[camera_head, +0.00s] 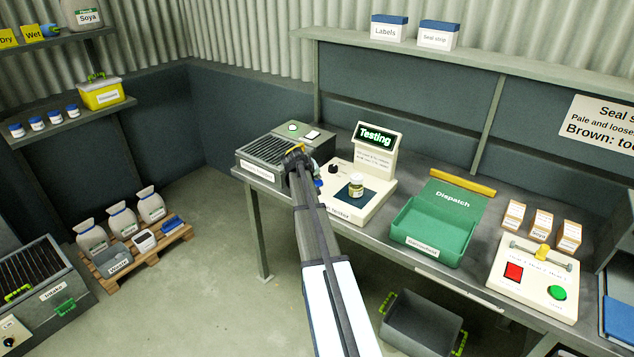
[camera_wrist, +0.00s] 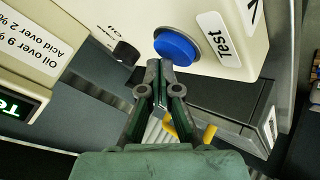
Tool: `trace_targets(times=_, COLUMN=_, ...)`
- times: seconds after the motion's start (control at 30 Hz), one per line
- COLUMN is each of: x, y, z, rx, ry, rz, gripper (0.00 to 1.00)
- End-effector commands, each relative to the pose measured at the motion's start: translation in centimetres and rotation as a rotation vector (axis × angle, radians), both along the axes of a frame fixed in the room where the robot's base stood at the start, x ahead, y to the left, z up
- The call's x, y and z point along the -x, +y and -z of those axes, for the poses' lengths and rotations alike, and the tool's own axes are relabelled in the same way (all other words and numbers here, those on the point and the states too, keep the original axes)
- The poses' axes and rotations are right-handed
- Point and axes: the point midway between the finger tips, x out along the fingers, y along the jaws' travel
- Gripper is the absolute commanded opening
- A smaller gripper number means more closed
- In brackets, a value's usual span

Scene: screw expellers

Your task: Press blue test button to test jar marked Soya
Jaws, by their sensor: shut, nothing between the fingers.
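The tester (camera_head: 345,213) is a cream box on the bench with a raised screen (camera_head: 375,138) lit green with "Testing". A small jar (camera_head: 356,187) with a yellowish body stands on its dark pad; its label is too small to read. In the wrist view the round blue test button (camera_wrist: 176,46) sits on the cream face beside a "Test" label. My gripper (camera_wrist: 160,72) is shut and empty, its tips just below the button in the picture; I cannot tell whether they touch it. In the head view my gripper (camera_head: 297,158) is at the tester's left side.
A black knob (camera_wrist: 125,51) sits left of the button. A grey slatted unit (camera_head: 272,160) stands left of the tester, and a green dispatch tray (camera_head: 433,235) right of it. A sealer with red and green buttons (camera_head: 533,276) is farther right. Shelves hold another Soya container (camera_head: 85,16).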

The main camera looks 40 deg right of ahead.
Motion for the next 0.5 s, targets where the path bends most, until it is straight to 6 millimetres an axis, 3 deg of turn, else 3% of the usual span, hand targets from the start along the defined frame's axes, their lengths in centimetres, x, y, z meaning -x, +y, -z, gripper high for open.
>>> trace_targets(times=0.5, x=-0.02, y=-0.01, z=-0.85, rx=0.000, ry=-0.001, rz=-0.001, gripper=0.00)
